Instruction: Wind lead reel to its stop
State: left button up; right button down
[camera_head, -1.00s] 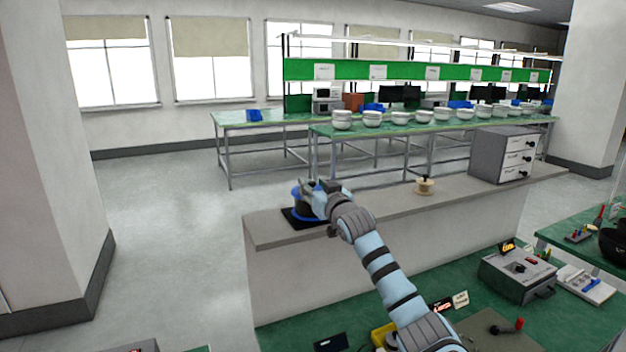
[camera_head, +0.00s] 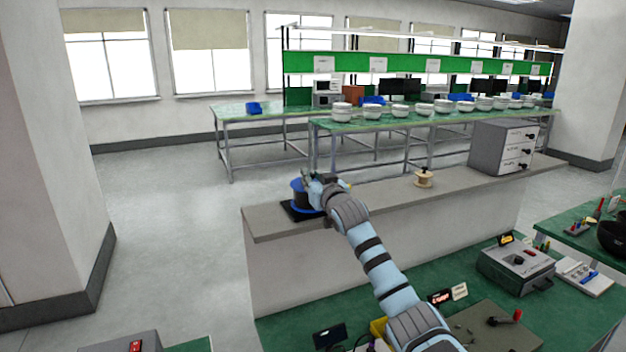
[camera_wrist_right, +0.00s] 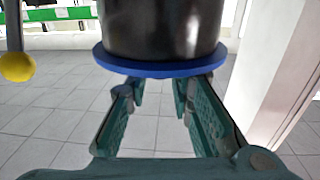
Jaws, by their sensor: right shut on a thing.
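The lead reel (camera_head: 299,197), a dark drum with blue flanges, stands upright on a black base plate (camera_head: 291,214) at the left end of a grey ledge. In the right wrist view its dark drum (camera_wrist_right: 160,28) and blue flange (camera_wrist_right: 160,68) fill the top middle. My right gripper (camera_head: 314,184) is at the reel's right side, shut on the reel; its fingers partly hide it. In the wrist view the fingertips (camera_wrist_right: 158,88) reach the flange's edge. A yellow ball knob (camera_wrist_right: 17,67) on a grey rod shows at the left, apart from the fingers. My left gripper is out of view.
A pale wooden spool (camera_head: 423,179) and a grey drawer cabinet (camera_head: 502,149) stand farther right on the ledge (camera_head: 380,195). A green bench (camera_head: 560,310) with a grey instrument box (camera_head: 516,268) lies in front. The floor left of the ledge is clear.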

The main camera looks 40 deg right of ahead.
jog(key=shift+w+a+f+m+g+h+b, duration=0.1)
jog(key=shift+a+m+g+h+b, duration=0.15)
jog(key=shift+m+h+b, duration=0.35)
jog(key=m+g+h+b, duration=0.2)
jog(key=h+b, duration=0.1)
jog(key=m+g+h+b, duration=0.1)
jog(key=h+b, duration=0.1)
jog(key=shift+w+a+f+m+g, duration=0.2)
jog(key=shift+a+m+g, duration=0.05)
jog(key=shift+m, duration=0.05)
jog(key=shift+w+r+m+g+h+b, duration=0.1)
jog(key=shift+m+g+h+b, duration=0.6)
jog(key=shift+g, duration=0.2)
jog(key=shift+w+a+r+m+g+h, duration=0.1)
jog(key=shift+m+g+h, duration=0.35)
jog(key=shift+g, duration=0.2)
jog(key=shift+a+r+m+g+h, duration=0.1)
jog(key=shift+m+g+h, duration=0.25)
jog(key=shift+m+g, duration=0.25)
jog(key=shift+g, duration=0.25)
jog(key=c, duration=1.5)
grip_release()
jog(key=shift+o, duration=0.2)
